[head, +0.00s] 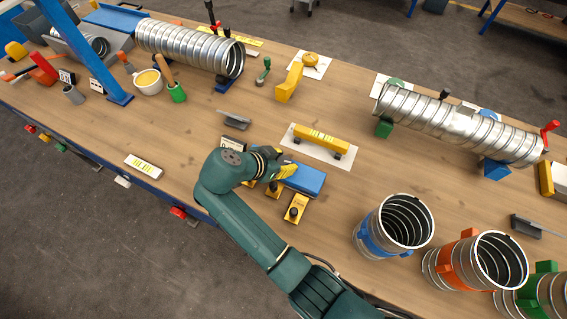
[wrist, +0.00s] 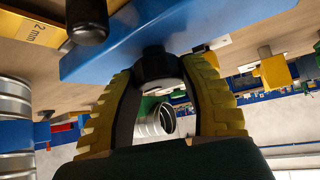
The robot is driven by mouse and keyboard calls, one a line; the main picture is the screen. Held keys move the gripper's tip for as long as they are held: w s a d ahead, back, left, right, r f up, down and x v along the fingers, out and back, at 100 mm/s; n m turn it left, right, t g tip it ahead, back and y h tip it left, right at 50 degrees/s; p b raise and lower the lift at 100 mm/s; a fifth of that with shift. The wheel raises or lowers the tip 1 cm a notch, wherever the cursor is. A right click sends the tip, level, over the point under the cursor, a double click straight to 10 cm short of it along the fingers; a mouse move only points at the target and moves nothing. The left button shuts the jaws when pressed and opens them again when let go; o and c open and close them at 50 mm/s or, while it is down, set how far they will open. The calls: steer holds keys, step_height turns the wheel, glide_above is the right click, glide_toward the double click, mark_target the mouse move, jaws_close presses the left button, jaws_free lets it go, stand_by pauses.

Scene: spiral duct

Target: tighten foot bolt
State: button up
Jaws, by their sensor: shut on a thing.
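My gripper (head: 284,171) is over the middle front of the workbench, low beside a blue block (head: 308,181). In the wrist view my gripper (wrist: 162,75) has its two yellow ribbed fingers closed around a black knob-like bolt head (wrist: 158,66). The bolt head sits against the edge of the blue block (wrist: 195,28). In the head view the bolt is hidden by my gripper and wrist. How far the bolt is turned in cannot be told.
Yellow blocks with black knobs, one (head: 296,208) in the open, stand close to my gripper; one is marked 2 mm in the wrist view (wrist: 35,28).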

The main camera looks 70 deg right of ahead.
steer(key=shift+f+m+g, duration=0.2)
steer(key=shift+m+g, duration=0.1)
steer(key=o, duration=1.2)
steer(key=shift+r, duration=0.1)
steer(key=v, duration=1.2)
steer(key=shift+d+r, duration=0.1)
